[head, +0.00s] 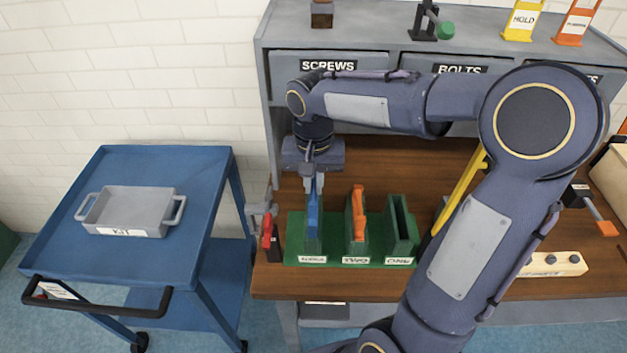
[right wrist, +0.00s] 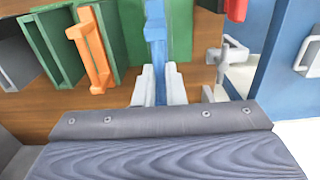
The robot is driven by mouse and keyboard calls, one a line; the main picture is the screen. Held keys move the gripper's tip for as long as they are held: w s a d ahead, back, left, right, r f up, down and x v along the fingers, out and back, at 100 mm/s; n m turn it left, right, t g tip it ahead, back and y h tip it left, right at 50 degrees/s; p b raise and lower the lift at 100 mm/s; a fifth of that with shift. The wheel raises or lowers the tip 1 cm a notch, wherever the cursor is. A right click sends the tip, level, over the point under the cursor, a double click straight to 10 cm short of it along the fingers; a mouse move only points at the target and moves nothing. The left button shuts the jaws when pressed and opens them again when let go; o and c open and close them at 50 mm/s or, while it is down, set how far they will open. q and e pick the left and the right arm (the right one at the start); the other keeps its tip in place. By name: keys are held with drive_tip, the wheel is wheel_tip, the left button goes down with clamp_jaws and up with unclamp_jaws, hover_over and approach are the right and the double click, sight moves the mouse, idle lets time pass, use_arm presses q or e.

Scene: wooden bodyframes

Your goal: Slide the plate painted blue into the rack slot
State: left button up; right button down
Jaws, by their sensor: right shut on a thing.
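The green rack (head: 290,225) stands on the wooden bench with several upright slots in a row; labels read TWO and ONE, and the leftmost label is too small to read surely. My right gripper (head: 313,183) points down over the leftmost slot, shut on the blue plate (head: 313,212). The plate is upright and in line with that slot; I cannot tell how deep it sits. In the right wrist view the blue plate (right wrist: 155,40) runs between the two pale fingers (right wrist: 158,85). An orange plate (head: 358,210) stands in slot TWO. Slot ONE (head: 401,225) is empty. My left gripper is not in view.
A grey vise (head: 257,210) and a red-handled thing (head: 267,232) stand close left of the rack. A blue cart (head: 185,235) with a grey tray (head: 128,208) is at left. A yellow bar (head: 460,190) leans right of the rack. Labelled drawers (head: 330,68) are behind.

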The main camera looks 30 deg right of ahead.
drive_tip(key=shift+f+b, duration=1.55)
drive_tip(key=shift+f, duration=0.6)
drive_tip(key=c, duration=1.4)
unclamp_jaws()
drive_tip(key=shift+c, duration=0.2)
wheel_tip(320, 180, up, 8)
drive_tip(key=shift+f, duration=0.1)
